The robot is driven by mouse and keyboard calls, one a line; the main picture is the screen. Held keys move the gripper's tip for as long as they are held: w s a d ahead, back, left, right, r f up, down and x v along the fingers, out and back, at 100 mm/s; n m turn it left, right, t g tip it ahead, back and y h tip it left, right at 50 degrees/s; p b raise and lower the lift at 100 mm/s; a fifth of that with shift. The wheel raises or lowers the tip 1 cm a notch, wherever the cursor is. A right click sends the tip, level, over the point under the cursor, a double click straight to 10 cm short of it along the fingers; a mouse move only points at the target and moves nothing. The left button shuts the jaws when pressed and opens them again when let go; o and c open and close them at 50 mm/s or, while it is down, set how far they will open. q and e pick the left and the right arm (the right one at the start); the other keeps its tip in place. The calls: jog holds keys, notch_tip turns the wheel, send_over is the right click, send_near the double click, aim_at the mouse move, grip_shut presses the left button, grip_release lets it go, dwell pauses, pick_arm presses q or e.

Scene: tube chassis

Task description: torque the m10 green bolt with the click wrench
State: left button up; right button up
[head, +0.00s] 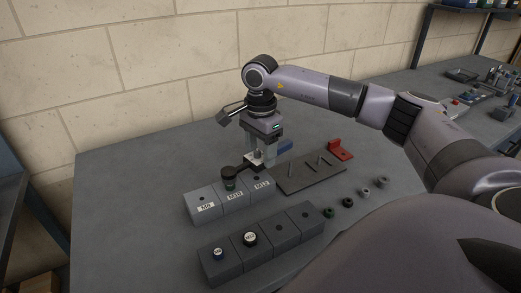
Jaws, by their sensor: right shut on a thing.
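My right gripper (262,157) points down over the bench and is shut on the click wrench. The wrench's blue handle (285,147) sticks out to the right of the jaws. Its dark head (232,171) reaches left over the M10 block (236,196). A green-ringed piece (230,185) sits upright under the wrench head, at the back of the M10 block. The bolt itself is mostly hidden there, and I cannot tell how it is seated. My left gripper is not in view.
The M8 block (205,209) and M12 block (263,186) flank M10. In front is a grey holder row (280,243) with blue-marked and white-topped pieces. Several small nut-like pieces (347,203), a pinned dark plate (297,182) and a red bracket (340,150) lie right. The left bench is clear.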

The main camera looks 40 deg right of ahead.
jog(key=shift+f, duration=0.1)
jog(key=shift+f+b, duration=0.6)
jog(key=shift+f, duration=0.2)
jog(key=o, duration=1.6)
